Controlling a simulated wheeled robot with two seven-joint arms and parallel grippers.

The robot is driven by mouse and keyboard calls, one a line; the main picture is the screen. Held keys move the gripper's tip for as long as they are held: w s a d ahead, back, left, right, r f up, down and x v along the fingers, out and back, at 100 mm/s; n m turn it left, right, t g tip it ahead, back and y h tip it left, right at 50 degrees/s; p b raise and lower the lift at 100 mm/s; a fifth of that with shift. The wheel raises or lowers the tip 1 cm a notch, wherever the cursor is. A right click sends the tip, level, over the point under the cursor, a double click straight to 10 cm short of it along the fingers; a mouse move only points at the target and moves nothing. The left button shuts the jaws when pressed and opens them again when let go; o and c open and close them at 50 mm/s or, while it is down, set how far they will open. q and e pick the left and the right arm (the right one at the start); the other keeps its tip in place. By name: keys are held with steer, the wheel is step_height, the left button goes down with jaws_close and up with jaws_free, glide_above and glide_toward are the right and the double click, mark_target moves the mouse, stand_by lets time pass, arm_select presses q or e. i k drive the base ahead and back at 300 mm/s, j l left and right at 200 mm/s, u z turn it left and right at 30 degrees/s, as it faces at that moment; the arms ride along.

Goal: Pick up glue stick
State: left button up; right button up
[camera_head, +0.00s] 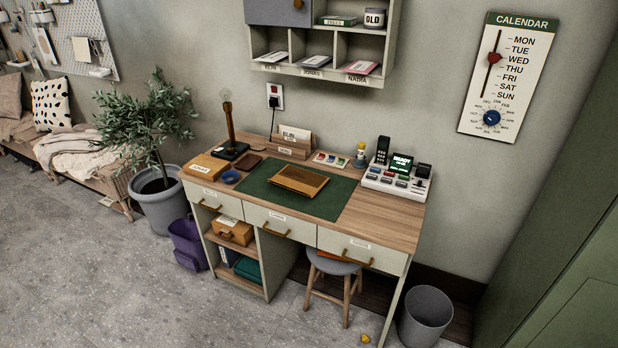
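I cannot make out a glue stick for certain anywhere in the head view. The wooden desk (376,218) stands against the wall with a green mat (335,197) on top, and a wooden tray-like piece (299,180) lies on the mat. A small yellow-topped item (361,153) stands at the back of the desk, too small to identify. Neither of my grippers shows in this view. The insides of the shut desk drawers (280,224) are hidden.
A stool (335,268) stands under the desk, and a grey bin (427,313) is at its right. A small yellow object (365,338) lies on the floor. A potted plant (160,205) and a purple bin (187,243) stand left.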

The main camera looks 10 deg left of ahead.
mark_target(362, 144)
steer(key=i+j+z, duration=0.3)
steer(key=i+j, duration=0.85)
